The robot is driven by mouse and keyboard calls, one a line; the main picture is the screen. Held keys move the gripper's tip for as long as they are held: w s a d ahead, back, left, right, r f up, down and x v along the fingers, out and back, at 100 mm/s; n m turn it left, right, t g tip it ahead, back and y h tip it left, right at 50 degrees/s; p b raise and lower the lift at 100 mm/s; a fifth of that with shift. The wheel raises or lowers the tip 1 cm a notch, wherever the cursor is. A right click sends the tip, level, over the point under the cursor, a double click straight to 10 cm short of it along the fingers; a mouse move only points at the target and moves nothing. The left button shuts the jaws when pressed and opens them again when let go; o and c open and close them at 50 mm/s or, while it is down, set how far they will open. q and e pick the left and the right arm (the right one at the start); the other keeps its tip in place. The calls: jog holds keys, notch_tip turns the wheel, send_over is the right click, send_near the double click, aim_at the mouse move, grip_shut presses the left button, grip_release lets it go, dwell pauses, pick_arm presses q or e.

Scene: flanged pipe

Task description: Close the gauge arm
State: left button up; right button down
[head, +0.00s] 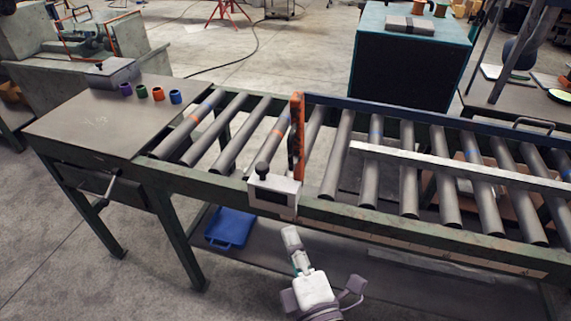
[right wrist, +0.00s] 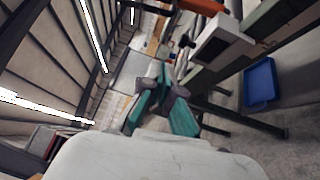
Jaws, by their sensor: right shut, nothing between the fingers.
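The gauge arm (head: 297,136) is an orange bar at the near rail of the roller conveyor, joined to a light grey gauge box (head: 273,196) with a black knob (head: 262,170). In the head view it stands raised from the box, not lying across the rollers. The orange part (right wrist: 203,6) and box (right wrist: 222,45) also show at the top of the right wrist view. My right gripper (head: 291,240) is shut and empty, below and in front of the box, apart from it. Its teal-padded fingers show in the wrist view (right wrist: 165,78). My left gripper is out of view.
The roller conveyor (head: 408,190) runs to the right with a pale bar across it. A bench top (head: 85,125) at left carries several coloured rings. A blue case (head: 230,228) lies on the lower shelf. Open floor is in front at left.

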notch_tip(320, 180, up, 2)
jog(key=p, duration=0.4)
send_near(290, 172)
jog(key=w+a+r, duration=0.2)
jog(key=a+r, duration=0.2)
jog(key=a, duration=0.1)
jog(key=shift+t, duration=0.3)
jog(key=w, duration=0.1)
jog(key=w+d, duration=0.1)
jog(key=w+d+p, duration=0.1)
jog(key=shift+w+r, duration=0.35)
jog(key=shift+w, duration=0.05)
